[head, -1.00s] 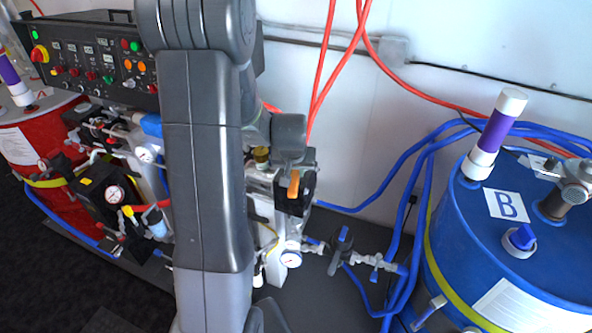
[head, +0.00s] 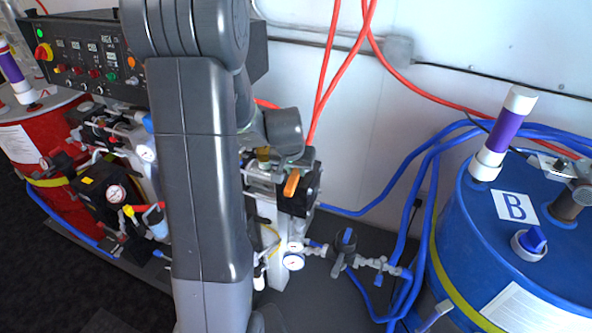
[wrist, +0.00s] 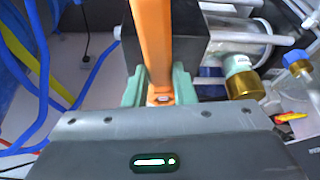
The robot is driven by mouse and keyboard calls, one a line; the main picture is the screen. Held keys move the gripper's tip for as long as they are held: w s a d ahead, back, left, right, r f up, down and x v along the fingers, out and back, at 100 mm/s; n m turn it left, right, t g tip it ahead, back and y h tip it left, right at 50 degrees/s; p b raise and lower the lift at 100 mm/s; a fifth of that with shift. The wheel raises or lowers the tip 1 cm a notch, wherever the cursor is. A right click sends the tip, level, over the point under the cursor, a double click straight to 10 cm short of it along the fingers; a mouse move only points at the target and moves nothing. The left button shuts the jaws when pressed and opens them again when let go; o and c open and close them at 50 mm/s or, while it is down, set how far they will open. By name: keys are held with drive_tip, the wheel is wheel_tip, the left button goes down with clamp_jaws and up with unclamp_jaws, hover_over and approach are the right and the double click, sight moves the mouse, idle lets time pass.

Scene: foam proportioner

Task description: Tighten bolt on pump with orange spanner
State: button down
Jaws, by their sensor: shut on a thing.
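The orange spanner (wrist: 151,40) extends away from my gripper (wrist: 158,85) in the wrist view. My gripper's pale green fingers are shut on it, one on each side. The spanner also shows as a short orange piece in the head view (head: 291,182), in front of the dark block of the pump (head: 312,185). The pump's black block (wrist: 192,60) stands close behind and beside the spanner in the wrist view. I cannot make out the bolt or whether the spanner's far end touches it.
White pipes and a brass fitting (wrist: 241,84) lie right of the spanner in the wrist view. Blue hoses (head: 405,225) and a blue drum marked B (head: 450,240) stand to the right. A control panel (head: 85,55) and red drum (head: 45,150) are at the left.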

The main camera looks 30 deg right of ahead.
drive_tip(key=shift+w+a+r+m+h+b, duration=0.15)
drive_tip(key=shift+w+m+b, duration=0.2)
drive_tip(key=shift+b, duration=0.45)
drive_tip(key=shift+w+a+m+h+b, duration=0.15)
drive_tip(key=shift+m+b, duration=0.3)
drive_tip(key=shift+b, duration=0.95)
drive_tip(key=shift+w+a+m+g+b, duration=0.3)
drive_tip(key=shift+m+g+b, duration=0.2)
drive_tip(key=shift+m+b, duration=0.55)
drive_tip(key=shift+w+m+h+b, duration=0.25)
drive_tip(key=shift+h+b, duration=0.05)
drive_tip(key=shift+b, duration=0.3)
drive_tip(key=shift+s, duration=0.2)
drive_tip(key=c, duration=1.1)
unclamp_jaws()
drive_tip(key=shift+n, duration=0.4)
